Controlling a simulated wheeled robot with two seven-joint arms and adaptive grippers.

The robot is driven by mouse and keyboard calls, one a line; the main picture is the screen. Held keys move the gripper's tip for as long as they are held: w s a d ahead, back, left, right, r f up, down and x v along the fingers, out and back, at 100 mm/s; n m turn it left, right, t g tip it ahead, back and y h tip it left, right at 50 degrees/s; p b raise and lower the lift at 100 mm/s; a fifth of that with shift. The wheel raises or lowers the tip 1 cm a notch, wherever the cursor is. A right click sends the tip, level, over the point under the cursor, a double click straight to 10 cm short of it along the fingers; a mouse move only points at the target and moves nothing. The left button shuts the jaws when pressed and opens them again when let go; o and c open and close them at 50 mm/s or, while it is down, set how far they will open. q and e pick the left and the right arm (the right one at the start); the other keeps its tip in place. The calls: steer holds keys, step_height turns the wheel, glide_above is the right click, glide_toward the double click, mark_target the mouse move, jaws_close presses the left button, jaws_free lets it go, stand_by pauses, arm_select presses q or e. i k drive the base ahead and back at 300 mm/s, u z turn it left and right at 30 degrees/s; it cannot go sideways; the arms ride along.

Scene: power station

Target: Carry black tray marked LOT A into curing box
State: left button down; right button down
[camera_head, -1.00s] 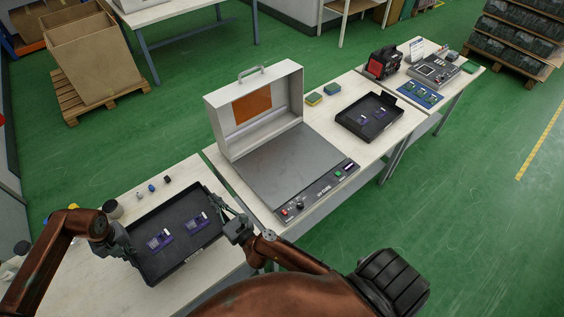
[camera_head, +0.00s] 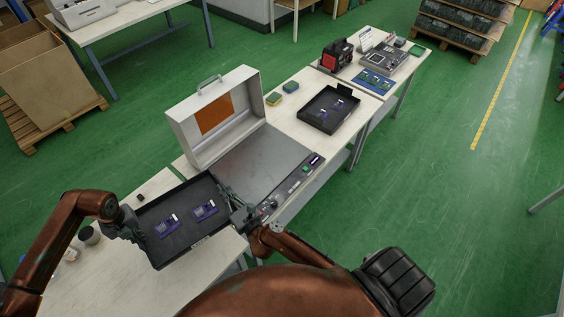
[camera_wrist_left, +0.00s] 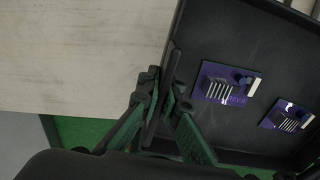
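A black tray (camera_head: 178,248) with two purple circuit boards (camera_head: 205,210) in it is held between my two grippers at the lower left; I cannot read its label. My left gripper (camera_head: 134,224) is shut on the tray's left wall. The left wrist view shows its fingers (camera_wrist_left: 165,105) on either side of the wall. My right gripper (camera_head: 240,217) is at the tray's right wall and appears closed on it, partly hidden. The curing box (camera_head: 239,87) stands just beyond the tray, lid raised, its flat grey bed (camera_head: 258,158) empty. The tray's far right side is close to the bed's left edge.
A second black tray (camera_head: 317,120) with boards sits right of the curing box. Two small sponge-like blocks (camera_head: 274,99) lie near it. A control panel (camera_head: 300,180) runs along the box's front. Small items stand on the near table (camera_head: 110,270).

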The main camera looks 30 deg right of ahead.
mark_target(259, 162)
steer(key=z, duration=2.35)
steer(key=i, duration=1.85)
steer(key=u, duration=2.7)
